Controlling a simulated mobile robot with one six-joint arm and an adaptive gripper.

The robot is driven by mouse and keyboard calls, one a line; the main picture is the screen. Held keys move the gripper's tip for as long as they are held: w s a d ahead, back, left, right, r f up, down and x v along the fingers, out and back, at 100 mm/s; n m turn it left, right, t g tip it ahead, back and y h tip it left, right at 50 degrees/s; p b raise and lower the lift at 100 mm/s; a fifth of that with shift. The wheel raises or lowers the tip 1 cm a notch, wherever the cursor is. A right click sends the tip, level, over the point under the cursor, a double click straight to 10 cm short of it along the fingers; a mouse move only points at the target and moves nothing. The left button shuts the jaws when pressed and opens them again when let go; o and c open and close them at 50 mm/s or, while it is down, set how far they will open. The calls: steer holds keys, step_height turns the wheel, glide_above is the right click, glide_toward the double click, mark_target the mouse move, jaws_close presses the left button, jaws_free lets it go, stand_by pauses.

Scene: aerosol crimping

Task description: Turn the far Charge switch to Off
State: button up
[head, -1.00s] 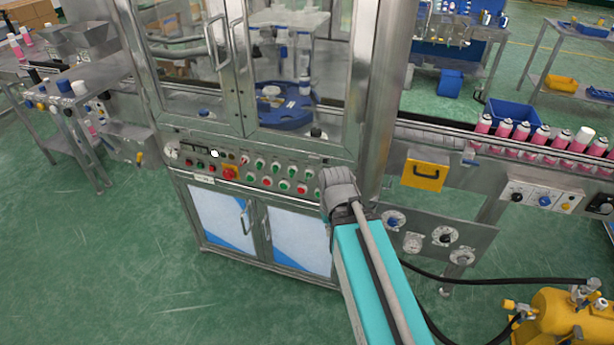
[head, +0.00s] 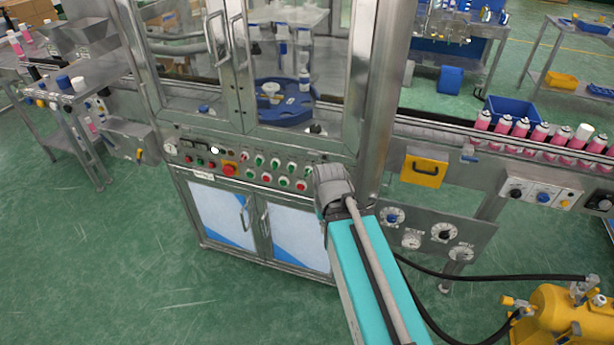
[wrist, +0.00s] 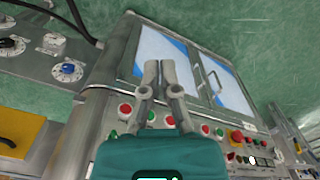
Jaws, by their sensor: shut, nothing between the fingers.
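A red control (wrist: 125,109) and a green control (wrist: 151,116) show beside the fingers. In the head view my arm's end covers the panel's right end and hides the fingers.
A large red button on yellow (head: 228,169) sits left on the panel. Glass doors with handles (head: 240,45) stand above. Right are dials (head: 444,232), a yellow box (head: 423,171) and a conveyor of pink cans (head: 520,130). Green floor (head: 150,270) lies open in front.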

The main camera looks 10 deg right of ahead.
steer(key=shift+o, duration=1.1)
steer(key=shift+w, duration=0.15)
steer(key=o, duration=0.3)
steer(key=w+r, duration=0.1)
steer(key=w, duration=0.1)
steer(key=w+m+t+y+p, duration=0.1)
steer(key=w, duration=0.2)
steer(key=w+r+m+t+p, duration=0.1)
steer(key=w, duration=0.1)
steer(key=shift+w+d+r, duration=0.25)
steer(key=shift+d+r, duration=0.05)
steer(key=m+t+y+p, duration=0.2)
steer(key=m+t, duration=0.3)
glide_toward(309, 172)
step_height(309, 172, up, 3)
steer(key=s, duration=0.2)
steer(key=shift+w+d, duration=0.1)
steer(key=shift+d, duration=0.2)
steer(key=shift+w+f, duration=0.1)
steer(key=b+x, duration=1)
steer(key=x, duration=0.3)
steer(key=shift+f+b, duration=0.25)
steer(key=shift+b, duration=0.1)
jaws_close()
